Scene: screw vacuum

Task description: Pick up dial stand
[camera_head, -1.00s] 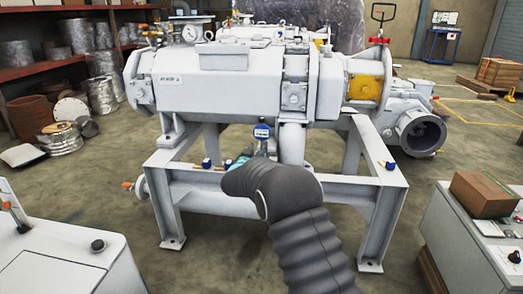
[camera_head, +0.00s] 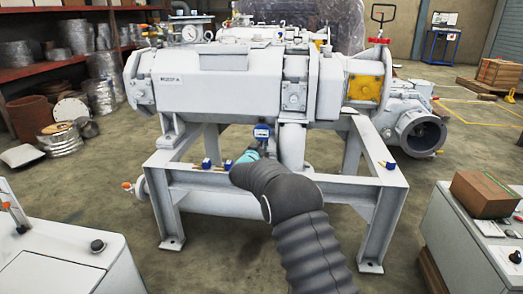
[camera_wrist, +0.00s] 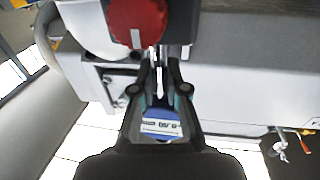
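The dial stand shows as a small blue dial (camera_head: 262,131) standing upright above the front beam of the white frame in the head view. In the wrist view a blue body with a white display label (camera_wrist: 162,126) lies between my finger linkages. A red knob (camera_wrist: 139,20) with a white mark sits just beyond the fingertips. My gripper (camera_wrist: 161,62) has its fingers close together at the tips, with thin metal parts seen in the gap. Whether they grip anything cannot be told. In the head view the gripper is mostly hidden behind my dark arm, just left of and below the dial.
The white frame (camera_head: 280,197) carries a large white vacuum pump (camera_head: 220,90). Small blue-capped items lie on the beam (camera_head: 206,163) and at right (camera_head: 390,166). White cabinets stand at front left (camera_head: 65,255) and right, where a brown box (camera_head: 485,193) sits.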

